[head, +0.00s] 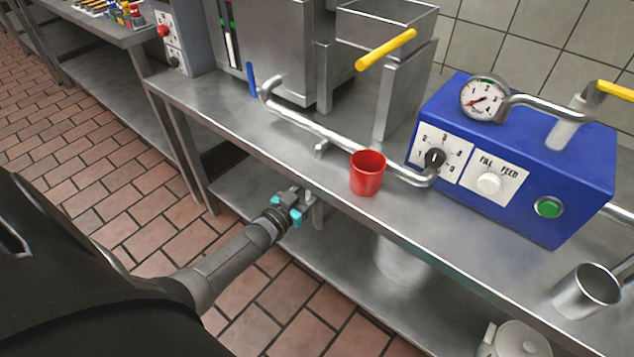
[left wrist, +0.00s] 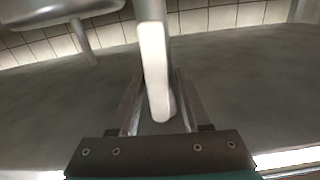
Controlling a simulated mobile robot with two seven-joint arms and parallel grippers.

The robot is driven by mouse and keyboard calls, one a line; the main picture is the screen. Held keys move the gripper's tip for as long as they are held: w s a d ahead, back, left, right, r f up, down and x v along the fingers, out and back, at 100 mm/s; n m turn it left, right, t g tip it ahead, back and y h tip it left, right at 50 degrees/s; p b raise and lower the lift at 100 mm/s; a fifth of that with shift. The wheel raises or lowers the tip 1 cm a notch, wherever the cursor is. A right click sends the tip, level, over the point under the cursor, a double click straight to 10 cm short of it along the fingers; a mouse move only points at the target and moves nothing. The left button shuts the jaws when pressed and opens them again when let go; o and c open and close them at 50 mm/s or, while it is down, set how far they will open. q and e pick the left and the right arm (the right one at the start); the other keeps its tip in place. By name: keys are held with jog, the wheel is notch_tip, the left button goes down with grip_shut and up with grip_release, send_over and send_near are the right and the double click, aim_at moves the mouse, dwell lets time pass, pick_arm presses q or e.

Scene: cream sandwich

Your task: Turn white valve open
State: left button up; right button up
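The white valve handle (left wrist: 155,70) is a pale, narrow lever in the left wrist view. It hangs down in front of a grey metal pipe (left wrist: 177,50), and its lower end lies between the two fingers of my left gripper (left wrist: 160,108). The fingers are apart, one on each side of the handle, with small gaps visible. In the head view my left gripper (head: 298,192) is at the front edge of the steel table, beside a short vertical pipe (head: 318,212). The white handle cannot be made out there. My right gripper is not in view.
A red cup (head: 367,174) stands on the steel table (head: 225,128) near its front edge. A blue machine (head: 530,160) with a gauge, dial and green button is to the right. A blue lever (head: 251,79) and yellow handle (head: 387,49) rise behind. A lower shelf (head: 330,268) runs beneath.

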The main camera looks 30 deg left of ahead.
pick_arm(q)
jog(key=shift+o, duration=0.2)
jog(key=s+a+p, duration=0.1)
jog(key=s+p, duration=0.3)
jog(key=s, duration=1.1)
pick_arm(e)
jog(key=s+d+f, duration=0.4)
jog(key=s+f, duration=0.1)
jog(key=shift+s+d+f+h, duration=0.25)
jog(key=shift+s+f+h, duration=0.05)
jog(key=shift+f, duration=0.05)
pick_arm(q)
jog(key=shift+s+a, duration=0.1)
